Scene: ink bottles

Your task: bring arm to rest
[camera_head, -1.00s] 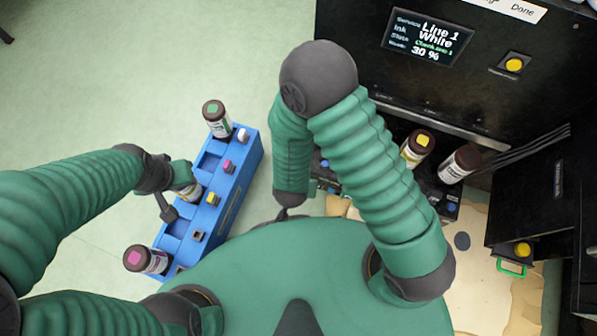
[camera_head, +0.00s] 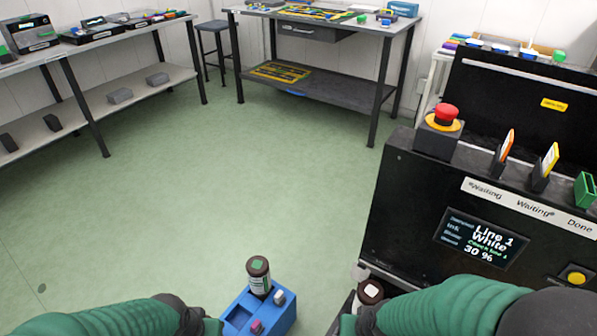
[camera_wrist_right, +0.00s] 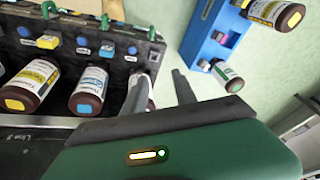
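In the head view my left arm enters from the lower left and its wrist (camera_head: 190,318) is beside the blue rack (camera_head: 284,318). Its fingers are below the picture edge, so their state is hidden. My right arm (camera_head: 440,306) reaches in from the lower right, in front of the black machine. In the right wrist view my right gripper (camera_wrist_right: 160,82) has its two fingers apart. The blue rack (camera_wrist_right: 204,35) is beyond, with a green-capped bottle (camera_wrist_right: 228,76) and a yellow-capped bottle (camera_wrist_right: 274,13).
The black machine (camera_head: 415,195) stands close on the right, with a red stop button (camera_head: 446,113) on top. Its ink bay holds a yellow bottle (camera_wrist_right: 32,82) and a blue bottle (camera_wrist_right: 90,90). Tables stand at the back and left. The green floor (camera_head: 220,170) between is clear.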

